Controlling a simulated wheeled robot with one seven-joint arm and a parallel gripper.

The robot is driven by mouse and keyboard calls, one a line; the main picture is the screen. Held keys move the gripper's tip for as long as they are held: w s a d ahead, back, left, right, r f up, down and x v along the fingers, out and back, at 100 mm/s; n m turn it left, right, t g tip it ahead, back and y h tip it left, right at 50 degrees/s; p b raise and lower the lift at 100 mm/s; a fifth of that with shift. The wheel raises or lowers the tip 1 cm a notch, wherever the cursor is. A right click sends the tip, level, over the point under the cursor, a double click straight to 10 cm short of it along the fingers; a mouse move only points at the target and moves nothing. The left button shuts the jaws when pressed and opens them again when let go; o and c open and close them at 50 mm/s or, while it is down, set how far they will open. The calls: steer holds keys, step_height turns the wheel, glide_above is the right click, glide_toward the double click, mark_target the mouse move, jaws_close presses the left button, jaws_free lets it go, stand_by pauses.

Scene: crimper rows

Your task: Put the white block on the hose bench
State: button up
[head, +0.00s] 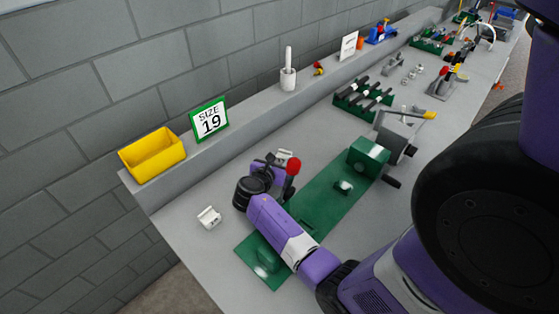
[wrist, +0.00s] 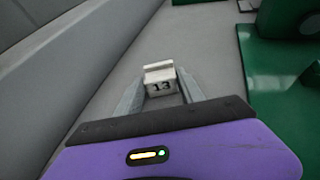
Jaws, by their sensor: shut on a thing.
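A white block (wrist: 160,86) marked 13 sits between the two grey fingers of my gripper (wrist: 162,78) in the wrist view, and the gripper is shut on it. In the head view my gripper (head: 273,161) is low over the grey bench (head: 190,245), left of the green plate; a pale piece of the held block (head: 284,155) shows at its tip. I cannot tell whether the block touches the bench. A second white block (head: 209,217) lies apart on the bench to the left. No label in view names the hose bench.
A red-knobbed lever (head: 293,167) stands close by my gripper in the head view. The green plate (head: 325,204) carries a crimper (head: 392,140). The back ledge holds a yellow bin (head: 152,156) and a SIZE 19 sign (head: 210,119). A green rack (head: 362,101) stands farther back.

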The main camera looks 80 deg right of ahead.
steer(key=o, duration=1.4)
steer(key=shift+f, duration=0.1)
steer(key=shift+r, duration=0.2)
steer(key=v, duration=1.2)
steer(key=shift+b, duration=0.3)
